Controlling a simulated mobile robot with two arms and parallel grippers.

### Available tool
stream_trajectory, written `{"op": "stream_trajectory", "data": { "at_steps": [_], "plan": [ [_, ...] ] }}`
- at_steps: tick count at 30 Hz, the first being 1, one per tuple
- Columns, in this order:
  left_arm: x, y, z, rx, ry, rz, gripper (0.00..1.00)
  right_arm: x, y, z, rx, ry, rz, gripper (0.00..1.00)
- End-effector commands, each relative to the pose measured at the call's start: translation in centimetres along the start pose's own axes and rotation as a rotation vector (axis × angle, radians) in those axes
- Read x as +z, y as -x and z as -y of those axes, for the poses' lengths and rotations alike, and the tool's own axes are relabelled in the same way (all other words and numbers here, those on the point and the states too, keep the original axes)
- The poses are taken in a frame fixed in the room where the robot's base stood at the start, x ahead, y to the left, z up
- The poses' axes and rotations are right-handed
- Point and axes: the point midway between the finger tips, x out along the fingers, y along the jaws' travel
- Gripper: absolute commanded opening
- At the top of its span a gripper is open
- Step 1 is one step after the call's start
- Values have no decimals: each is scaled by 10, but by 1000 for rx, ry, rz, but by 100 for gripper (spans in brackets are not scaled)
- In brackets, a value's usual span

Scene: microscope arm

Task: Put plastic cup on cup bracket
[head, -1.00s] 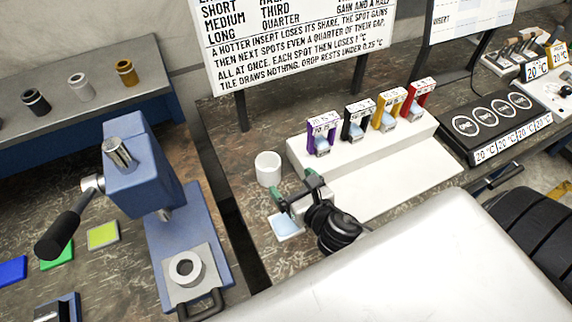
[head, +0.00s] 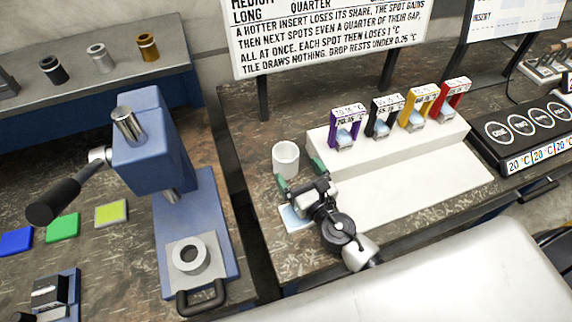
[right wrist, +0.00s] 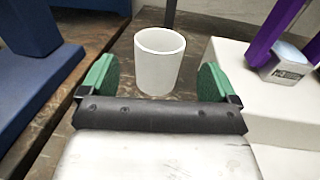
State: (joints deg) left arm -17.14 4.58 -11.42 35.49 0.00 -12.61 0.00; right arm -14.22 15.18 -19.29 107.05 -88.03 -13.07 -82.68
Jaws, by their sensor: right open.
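A white, open-topped cup (head: 285,160) stands upright on the brown bench, left of the white stepped stand. In the right wrist view the cup (right wrist: 159,62) stands ahead, between the lines of the two green fingers. My right gripper (head: 299,174) is open and empty, just in front of the cup, with its fingers pointing at it. Purple (head: 347,128), black (head: 384,118), yellow (head: 414,109) and red (head: 452,99) brackets stand on the stepped stand (head: 400,185). I cannot tell which thing is the cup bracket. My left gripper is not in view.
A pale blue tile (head: 290,220) lies beneath my right gripper. A blue lever press (head: 150,150) stands to the left, across a gap between benches. A text board (head: 330,38) rises behind the cup. A black panel with round pads (head: 520,135) lies right.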

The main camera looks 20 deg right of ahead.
Motion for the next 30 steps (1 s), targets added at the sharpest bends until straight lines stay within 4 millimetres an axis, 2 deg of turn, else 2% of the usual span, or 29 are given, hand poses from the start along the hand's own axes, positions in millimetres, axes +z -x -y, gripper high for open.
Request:
{"op": "stream_trajectory", "data": {
  "at_steps": [5,13,22,30],
  "plan": [
    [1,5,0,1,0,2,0,2,-12,0,0,0,0,91],
    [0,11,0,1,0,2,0,2,-50,0,0,0,0,91],
    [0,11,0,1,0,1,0,0,-56,0,1,-1,-2,91],
    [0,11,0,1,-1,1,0,0,-55,0,1,0,-2,51]
  ]
}}
